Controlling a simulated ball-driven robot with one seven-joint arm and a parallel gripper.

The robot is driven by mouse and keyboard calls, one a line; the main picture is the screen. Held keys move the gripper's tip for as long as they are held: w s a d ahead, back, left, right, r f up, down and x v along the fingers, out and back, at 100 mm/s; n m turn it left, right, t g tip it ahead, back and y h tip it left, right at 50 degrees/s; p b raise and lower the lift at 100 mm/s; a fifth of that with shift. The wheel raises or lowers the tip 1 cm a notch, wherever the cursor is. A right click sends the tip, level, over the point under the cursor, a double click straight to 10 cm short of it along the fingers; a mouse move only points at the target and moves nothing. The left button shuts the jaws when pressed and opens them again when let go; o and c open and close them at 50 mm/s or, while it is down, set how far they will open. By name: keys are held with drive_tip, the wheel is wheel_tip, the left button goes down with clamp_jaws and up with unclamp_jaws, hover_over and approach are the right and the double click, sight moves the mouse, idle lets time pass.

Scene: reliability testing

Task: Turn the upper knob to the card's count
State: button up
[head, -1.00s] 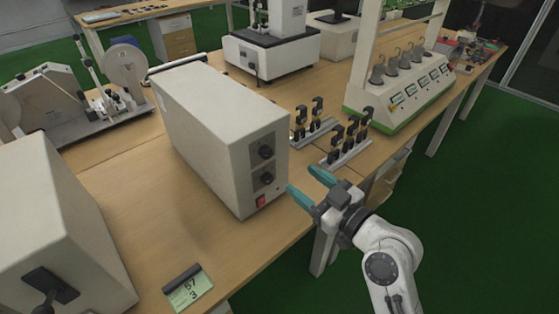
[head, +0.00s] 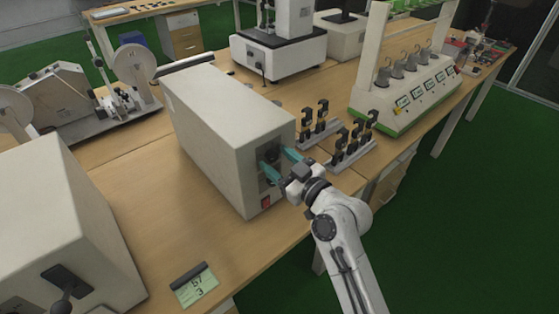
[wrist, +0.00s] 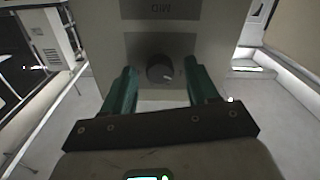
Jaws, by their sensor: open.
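The beige box (head: 215,130) has dark knobs on its front face, partly covered by my gripper in the head view. The upper knob (head: 271,155) shows between my fingers. In the wrist view one round dark knob (wrist: 158,69) with a pale mark sits between the fingertips, with clear gaps on both sides. My gripper (head: 274,157) is open, its teal fingers pointing at the face; they also show in the wrist view (wrist: 162,74). The small green card (head: 196,288) lies on the table at the front, seeming to read 57 and 3; the print is small.
Black clamps on rails (head: 350,148) stand right of the box, close to my gripper. Another beige box (head: 60,220) stands at the left. The table (head: 190,235) is bare between the boxes.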

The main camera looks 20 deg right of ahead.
drive_tip(key=c, duration=1)
drive_tip(key=shift+c, duration=0.2)
drive_tip(key=shift+m, duration=0.3)
drive_tip(key=m, duration=0.3)
drive_tip(key=m+p, duration=0.1)
drive_tip(key=m, duration=0.4)
drive_tip(key=shift+p, duration=0.4)
drive_tip(key=m+p, duration=0.2)
drive_tip(key=m, duration=0.2)
drive_tip(key=shift+m, duration=0.3)
drive_tip(key=shift+m+p, duration=0.95)
drive_tip(key=shift+m, duration=1.25)
drive_tip(key=shift+f, duration=0.1)
